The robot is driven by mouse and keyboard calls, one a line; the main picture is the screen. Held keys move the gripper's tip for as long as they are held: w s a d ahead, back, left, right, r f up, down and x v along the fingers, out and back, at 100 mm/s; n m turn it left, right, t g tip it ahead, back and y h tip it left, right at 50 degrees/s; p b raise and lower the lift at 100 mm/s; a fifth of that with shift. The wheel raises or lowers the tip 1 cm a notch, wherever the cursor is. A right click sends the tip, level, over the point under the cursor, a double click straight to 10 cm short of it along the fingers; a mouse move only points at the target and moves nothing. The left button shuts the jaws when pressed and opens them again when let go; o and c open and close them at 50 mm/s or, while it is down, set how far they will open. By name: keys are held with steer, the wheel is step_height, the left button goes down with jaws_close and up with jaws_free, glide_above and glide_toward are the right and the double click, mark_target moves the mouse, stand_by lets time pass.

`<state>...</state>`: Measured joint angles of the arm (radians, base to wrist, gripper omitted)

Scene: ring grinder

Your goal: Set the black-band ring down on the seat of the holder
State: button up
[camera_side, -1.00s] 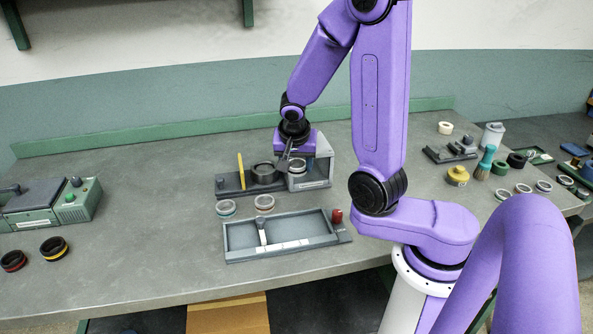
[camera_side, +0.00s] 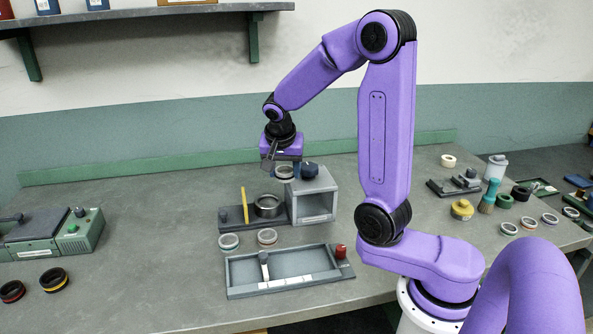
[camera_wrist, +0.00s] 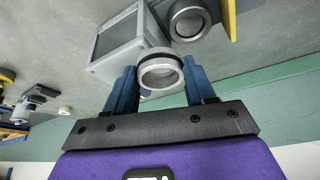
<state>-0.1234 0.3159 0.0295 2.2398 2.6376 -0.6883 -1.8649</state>
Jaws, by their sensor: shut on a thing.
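My gripper (camera_wrist: 158,84) is shut on the black-band ring (camera_wrist: 161,75), a pale metal ring with a dark band, held between its blue fingers. In the side view, the ring (camera_side: 284,172) hangs under my gripper (camera_side: 283,166), in the air above the machine. Below it is a dark, round, hollow holder (camera_side: 267,206) on a dark base, between a yellow upright bar (camera_side: 244,203) and a grey open-fronted box (camera_side: 317,193). The holder also shows in the wrist view (camera_wrist: 188,21), beyond the ring. The seat inside the holder is not clear.
Two pale rings, one green-banded (camera_side: 229,242) and one reddish (camera_side: 267,237), lie in front of the base. A grey tray (camera_side: 284,272) is nearer. A green-sided machine (camera_side: 50,230) and two dark rings are at the left. Small items crowd the right. Bench between is clear.

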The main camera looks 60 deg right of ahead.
steer(key=w+f, duration=0.1)
steer(key=w, duration=0.1)
steer(key=w+d+f, duration=0.1)
steer(key=w+f, duration=0.3)
steer(key=w, duration=0.1)
steer(key=shift+d, duration=0.15)
steer(key=shift+f, duration=2.5)
steer(key=o, duration=1.2)
steer(key=v, duration=1.7)
steer(key=shift+s+r, duration=0.1)
steer(key=shift+r, duration=0.15)
